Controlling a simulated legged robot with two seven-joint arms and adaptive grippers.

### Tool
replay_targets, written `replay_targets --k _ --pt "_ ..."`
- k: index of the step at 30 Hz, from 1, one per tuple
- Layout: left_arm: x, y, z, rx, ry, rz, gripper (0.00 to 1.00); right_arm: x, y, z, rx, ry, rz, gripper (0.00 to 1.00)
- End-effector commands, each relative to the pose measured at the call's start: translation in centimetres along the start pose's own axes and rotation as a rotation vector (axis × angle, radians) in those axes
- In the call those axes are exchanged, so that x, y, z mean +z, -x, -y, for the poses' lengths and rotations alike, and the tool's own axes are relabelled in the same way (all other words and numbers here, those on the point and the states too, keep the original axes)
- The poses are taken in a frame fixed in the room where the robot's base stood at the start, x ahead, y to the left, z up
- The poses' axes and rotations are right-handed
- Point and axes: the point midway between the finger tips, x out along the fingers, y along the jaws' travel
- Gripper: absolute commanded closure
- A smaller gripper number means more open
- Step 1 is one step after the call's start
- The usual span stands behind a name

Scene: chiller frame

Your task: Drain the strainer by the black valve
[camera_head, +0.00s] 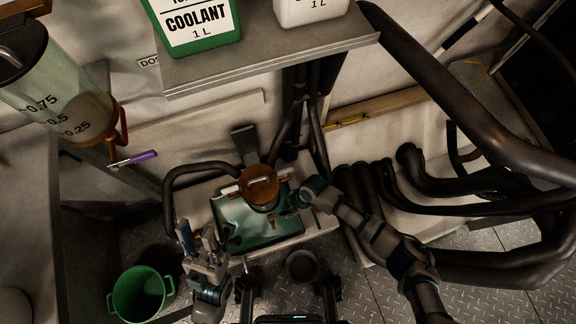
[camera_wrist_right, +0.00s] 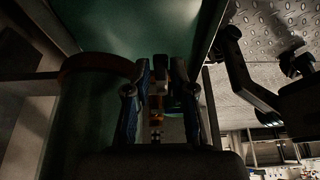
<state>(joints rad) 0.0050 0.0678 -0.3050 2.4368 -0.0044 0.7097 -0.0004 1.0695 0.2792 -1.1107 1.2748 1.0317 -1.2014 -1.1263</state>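The strainer (camera_head: 262,187) is an orange-brown round body with a white-ended crossbar on top, above a green tray (camera_head: 238,221). My right gripper (camera_head: 301,197) reaches in from the right, close beside the strainer. In the right wrist view its two blue fingers (camera_wrist_right: 159,72) stand apart. A small orange and black part (camera_wrist_right: 157,115) shows in the gap between them; I cannot tell whether it is the valve or whether the fingers touch it. My left gripper (camera_head: 196,238) is open and empty at the tray's front left. I cannot make out the black valve clearly in the head view.
A green bucket (camera_head: 140,295) stands on the floor at front left. A dark round cup (camera_head: 302,266) is in front of the tray. Thick black pipes (camera_head: 470,130) fill the right side. A shelf (camera_head: 270,55) holds a coolant jug (camera_head: 195,25) above. A graduated cylinder (camera_head: 60,95) is at upper left.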

Motion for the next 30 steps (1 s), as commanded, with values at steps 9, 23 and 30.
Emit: replay_targets --k 9,23,30 --pt "0.0 0.0 0.0 0.000 0.000 -0.001 0.65 0.0 0.0 0.0 0.001 -0.001 -0.001 1.00" --pt "-2.3 -0.1 -0.4 -0.011 0.001 0.021 0.65 -0.3 0.5 1.0 0.066 -0.148 -0.002 1.00" --pt "-5.2 -0.5 -1.1 -0.018 0.007 0.024 0.65 -0.8 0.6 2.3 0.147 -0.343 -0.002 1.00"
